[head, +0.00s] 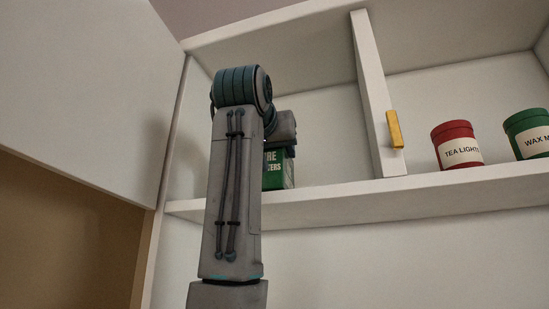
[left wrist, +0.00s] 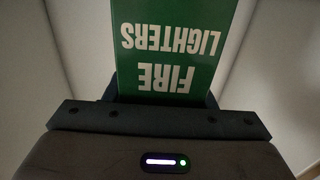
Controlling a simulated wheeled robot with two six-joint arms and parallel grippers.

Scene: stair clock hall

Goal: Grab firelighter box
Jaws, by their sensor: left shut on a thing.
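The firelighter box (head: 280,172) is green with white lettering and stands on the cabinet shelf, in its left compartment. Part of it is hidden behind my left arm and gripper in the head view. In the left wrist view the box (left wrist: 165,45) fills the space ahead of the gripper, its "FIRE LIGHTERS" label upside down. My left gripper (head: 283,147) reaches over the box's upper part and is shut on it. The fingertips are mostly hidden. My right gripper is in neither view.
A white cabinet door (head: 85,85) stands open at the left. An upright white panel (head: 371,90) with a yellow handle (head: 395,130) is right of the box. Beyond it, a red tea lights tin (head: 456,145) and a green tin (head: 527,133) stand on the shelf (head: 350,203).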

